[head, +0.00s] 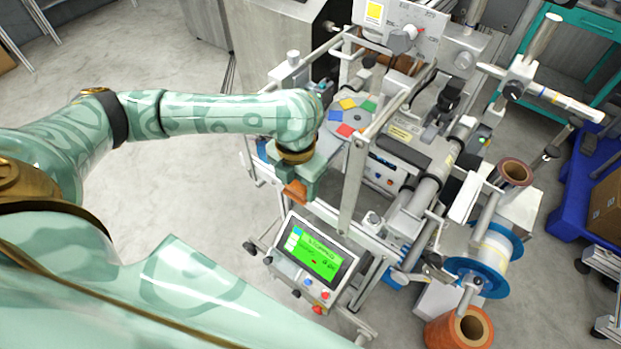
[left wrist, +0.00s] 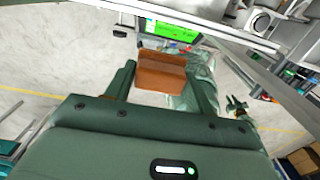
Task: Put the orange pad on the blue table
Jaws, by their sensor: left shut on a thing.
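My left gripper (head: 297,190) is shut on the orange pad (head: 294,192), a small orange-brown block, and holds it in the air in front of the machine. In the left wrist view the pad (left wrist: 160,72) sits between the two dark green fingers. A small dark green forked shape (left wrist: 237,104) at the right there looks like my right gripper; its jaws are too small to judge. A pale blue surface (head: 262,150) shows partly behind my left wrist. I cannot tell whether it is the blue table.
A grey disc (head: 338,116) with several coloured patches lies behind my left gripper. A control box with a green screen (head: 316,257) stands in front. Metal posts and rollers crowd the right. A teal bench (head: 592,22) and a blue pallet (head: 577,190) stand farther right.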

